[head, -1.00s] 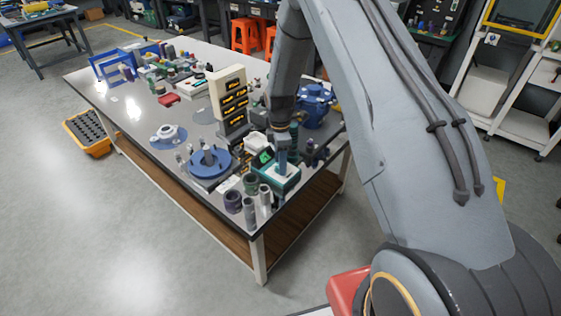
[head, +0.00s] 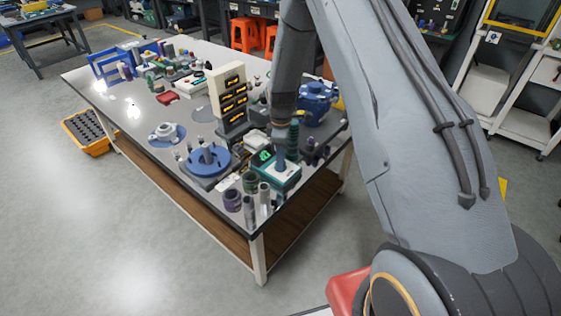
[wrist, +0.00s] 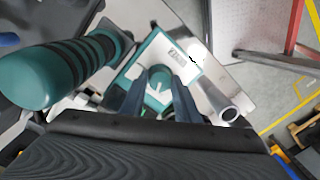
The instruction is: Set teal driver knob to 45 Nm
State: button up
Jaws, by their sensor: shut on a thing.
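A teal box with a white top (head: 284,181) stands near the table's front corner. In the wrist view its white panel (wrist: 190,68) has a small display with dark digits too blurred to read surely. A round teal knob (wrist: 158,80) with a pale arrow-like mark sits on the box. My gripper (wrist: 159,87) is shut on the knob, one dark finger on each side. In the head view my gripper (head: 281,160) points down at the box, hiding the knob. A teal ribbed driver-like cylinder (wrist: 45,75) stands beside the box at the left of the wrist view.
A blue round fixture (head: 208,162) and several dark and grey cylinders (head: 233,200) stand close by on the table. A beige drawer tower (head: 230,88) and a blue pump-like housing (head: 317,100) stand behind. A metal tube (wrist: 222,103) is right of the fingers.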

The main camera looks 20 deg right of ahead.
jog(key=m+b, duration=0.1)
jog(key=m, duration=0.3)
jog(key=shift+m+b, duration=0.3)
jog(key=shift+b, duration=0.05)
jog(key=m+b, duration=0.1)
jog(key=m, duration=0.4)
jog(key=m+b, duration=0.1)
jog(key=m, duration=0.4)
jog(key=shift+m+t, duration=0.4)
jog(key=m, duration=0.4)
jog(key=shift+m, duration=0.4)
jog(key=o, duration=1)
jog(key=shift+s, duration=0.1)
jog(key=shift+o, duration=0.2)
jog(key=shift+d+r+b, duration=0.2)
jog(key=shift+r+b, duration=0.9)
jog(key=shift+r, duration=2.85)
